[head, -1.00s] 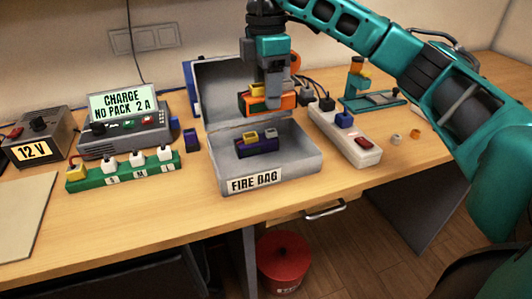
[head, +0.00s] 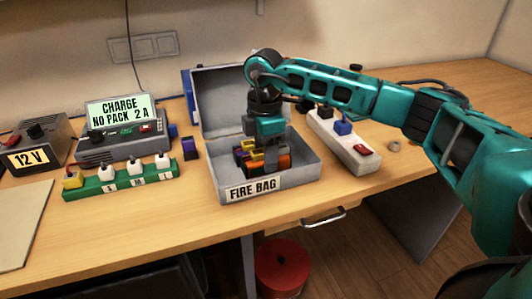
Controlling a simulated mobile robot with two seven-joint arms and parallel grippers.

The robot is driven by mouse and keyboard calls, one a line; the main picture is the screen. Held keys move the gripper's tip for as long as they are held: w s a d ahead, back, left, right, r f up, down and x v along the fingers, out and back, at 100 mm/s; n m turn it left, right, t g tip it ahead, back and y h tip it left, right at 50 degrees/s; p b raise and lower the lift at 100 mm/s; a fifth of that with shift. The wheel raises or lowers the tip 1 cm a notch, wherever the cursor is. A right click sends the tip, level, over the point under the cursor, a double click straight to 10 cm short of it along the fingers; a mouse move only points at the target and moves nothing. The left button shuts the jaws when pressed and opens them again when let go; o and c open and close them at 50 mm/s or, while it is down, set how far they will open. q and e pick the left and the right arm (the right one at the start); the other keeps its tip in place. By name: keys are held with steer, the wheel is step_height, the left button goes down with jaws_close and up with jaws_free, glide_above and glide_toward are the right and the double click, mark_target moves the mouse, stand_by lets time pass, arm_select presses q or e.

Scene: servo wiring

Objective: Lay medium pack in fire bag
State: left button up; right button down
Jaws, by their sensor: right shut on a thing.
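The fire bag (head: 225,189) is a grey open box with its lid raised at the back and a "FIRE BAG" label on its front. My right gripper (head: 270,165) points down inside it and is shut on an orange pack (head: 284,162). The gripper covers much of that pack. A dark purple pack with a yellow connector (head: 240,155) is also in the bag, close beside the held pack and partly hidden. I cannot tell whether the orange pack touches the bag's floor. My left gripper is not in view.
A white power strip (head: 340,142) stands close to the right of the bag. To the left are a green strip with several plugs (head: 120,180), a charger (head: 125,139), a small dark blue block (head: 190,149) and a 12 V supply (head: 36,148). The table front is clear.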

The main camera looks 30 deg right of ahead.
steer(key=shift+f, duration=0.55)
steer(key=c, duration=0.7)
jaws_free()
steer(key=shift+c, duration=0.2)
steer(key=shift+r, duration=0.3)
step_height(320, 180, up, 13)
steer(key=shift+w+f, duration=0.15)
steer(key=shift+w, duration=0.15)
